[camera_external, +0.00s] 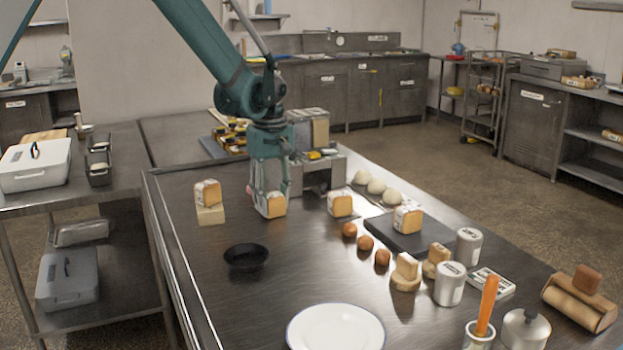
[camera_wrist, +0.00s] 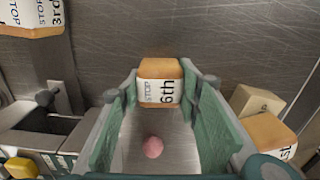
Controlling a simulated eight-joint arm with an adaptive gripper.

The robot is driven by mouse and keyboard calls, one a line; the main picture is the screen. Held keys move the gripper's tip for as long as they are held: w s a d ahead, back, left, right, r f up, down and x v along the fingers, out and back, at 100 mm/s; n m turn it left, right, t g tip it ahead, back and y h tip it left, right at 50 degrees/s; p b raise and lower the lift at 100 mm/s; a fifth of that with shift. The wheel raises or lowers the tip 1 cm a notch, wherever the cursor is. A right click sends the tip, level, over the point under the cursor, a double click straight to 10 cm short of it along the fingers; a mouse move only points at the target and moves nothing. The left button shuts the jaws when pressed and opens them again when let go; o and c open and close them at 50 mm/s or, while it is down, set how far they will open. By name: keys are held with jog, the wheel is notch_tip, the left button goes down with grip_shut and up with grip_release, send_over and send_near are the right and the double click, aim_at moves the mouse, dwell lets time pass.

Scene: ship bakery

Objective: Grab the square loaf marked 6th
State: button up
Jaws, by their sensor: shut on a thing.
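The square loaf marked 6th (camera_wrist: 160,83) has a golden crust and a white wrapper with black print. It sits between the fingertips of my gripper (camera_wrist: 158,90) in the wrist view. In the external view my gripper (camera_external: 270,192) points down at the back of the steel table, shut on this loaf (camera_external: 273,208). The loaf looks at or very near the table surface; I cannot tell if it touches. The loaf marked 3rd (camera_wrist: 35,15) is at the wrist view's top left. A loaf whose mark ends in "st" (camera_wrist: 272,134) is at the right, by a pale block (camera_wrist: 257,101).
A loaf (camera_external: 207,191) rests on a pale block (camera_external: 210,215) to the left. Another loaf (camera_external: 340,205) stands to the right, and one (camera_external: 407,219) is on a dark board (camera_external: 390,238). A black bowl (camera_external: 246,257) is in front. A grey machine (camera_external: 318,172) stands close behind.

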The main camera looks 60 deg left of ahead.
aim_at(272, 195)
jog(key=shift+r, duration=0.1)
jog(key=shift+r, duration=4.95)
jog(key=shift+d, duration=0.1)
